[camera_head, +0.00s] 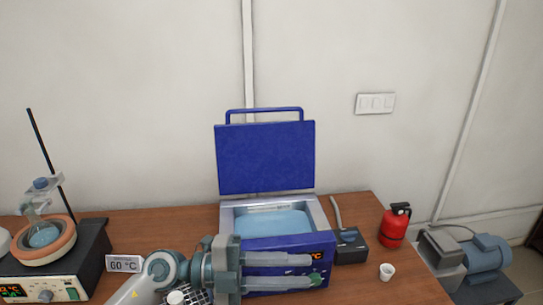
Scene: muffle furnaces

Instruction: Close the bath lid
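The water bath (245,244) is a blue box with a grey rim, standing on the wooden table against the wall. Its blue lid (265,158) stands open, roughly upright at the back, with a loop handle (263,110) along its top edge. Light blue water (272,223) shows in the open basin. My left gripper (314,271) is in front of the bath's front panel, below the lid, with its fingers pointing right. The fingers are apart with nothing seen between them, and they hide part of the panel. My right gripper is not in view.
Right of the bath are a small dark device (350,247), a white cup (386,272) and a red extinguisher (394,228). A pump (484,257) stands beyond the table's right edge.

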